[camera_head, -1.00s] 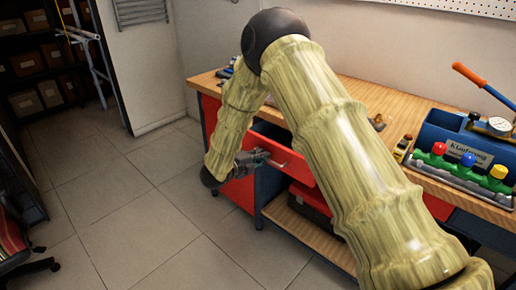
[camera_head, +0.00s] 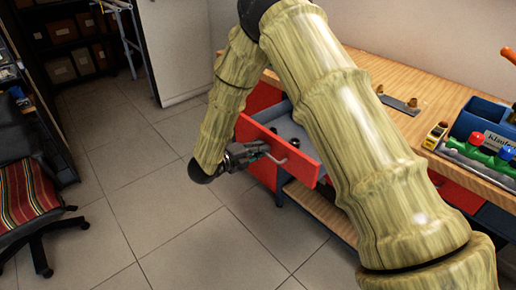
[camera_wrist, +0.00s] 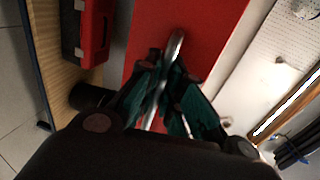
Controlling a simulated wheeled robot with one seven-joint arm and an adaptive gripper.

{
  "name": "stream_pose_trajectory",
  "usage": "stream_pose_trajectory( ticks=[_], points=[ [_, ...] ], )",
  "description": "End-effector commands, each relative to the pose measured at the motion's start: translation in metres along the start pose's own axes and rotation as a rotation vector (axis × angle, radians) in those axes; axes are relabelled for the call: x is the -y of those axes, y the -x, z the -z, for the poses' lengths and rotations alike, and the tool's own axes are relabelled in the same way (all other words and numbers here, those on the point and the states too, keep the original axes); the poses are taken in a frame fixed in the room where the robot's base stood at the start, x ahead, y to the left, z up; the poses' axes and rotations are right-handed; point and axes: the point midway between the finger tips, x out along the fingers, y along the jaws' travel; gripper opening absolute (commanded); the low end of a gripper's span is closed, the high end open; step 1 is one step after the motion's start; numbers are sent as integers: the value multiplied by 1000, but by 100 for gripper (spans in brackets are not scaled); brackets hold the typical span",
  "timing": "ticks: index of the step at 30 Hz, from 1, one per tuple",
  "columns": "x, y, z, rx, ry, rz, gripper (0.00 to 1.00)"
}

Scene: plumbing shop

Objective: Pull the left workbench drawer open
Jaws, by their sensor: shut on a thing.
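The left workbench drawer (camera_head: 270,148) has a red front and stands pulled out from the bench in the head view. Its grey inside shows, with a few small dark fittings in it. Its silver bar handle (camera_head: 279,158) runs across the front. My gripper (camera_head: 262,150) is at the left part of this handle. In the wrist view, the fingers of my gripper (camera_wrist: 168,92) are closed around the handle (camera_wrist: 175,50), in front of the red drawer front (camera_wrist: 215,35). My arm hides part of the drawer's right side and the bench.
A striped chair (camera_head: 28,190) stands at the left. Dark shelves with boxes (camera_head: 70,45) are at the back left. The tiled floor (camera_head: 150,215) before the drawer is clear.

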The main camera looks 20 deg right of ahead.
Motion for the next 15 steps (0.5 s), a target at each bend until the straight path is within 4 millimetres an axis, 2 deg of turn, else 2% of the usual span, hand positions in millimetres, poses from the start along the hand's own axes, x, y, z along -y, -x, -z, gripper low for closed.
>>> stream_pose_trajectory(
  ticks=[6, 7, 8, 15],
  points=[
    [-1, 0, 1, -2, 1, -1, 0],
    [-1, 0, 1, -2, 1, -1, 14],
    [-1, 0, 1, -2, 1, -1, 18],
    [-1, 0, 0, 0, 1, -1, 18]
  ],
)
